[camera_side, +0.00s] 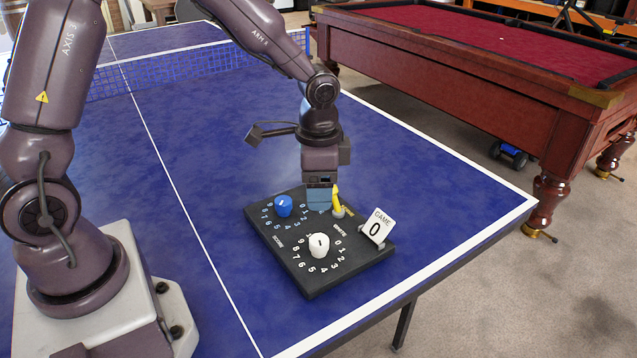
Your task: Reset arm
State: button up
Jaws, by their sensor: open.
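A black scoring board (317,279) lies on the blue table-tennis table, near its front right corner. On it are a blue dial (283,206), a white dial (319,246) with a ring of numbers, and an upright yellow lever (337,201) on a pale base. A white card (377,227) reading "GAME 0" stands at the board's right side. My gripper (319,207) points down at the back of the board, its blue fingers just left of the yellow lever. It is open. Whether the fingers touch the lever or the board, I cannot tell.
The table (193,150) is bare around the board, with a net (160,78) across it farther back. A pool table (480,75) with a red cloth stands at the right, apart from it. The right table edge is close to the board.

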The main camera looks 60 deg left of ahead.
jog(key=s+a+r+n+t, duration=0.1)
jog(key=s+r+n+t, duration=0.4)
jog(key=s+r, duration=1.2)
jog(key=shift+s+a+r+n, duration=0.15)
jog(key=shift+a+r+n, duration=0.1)
jog(key=shift+r+n, duration=0.25)
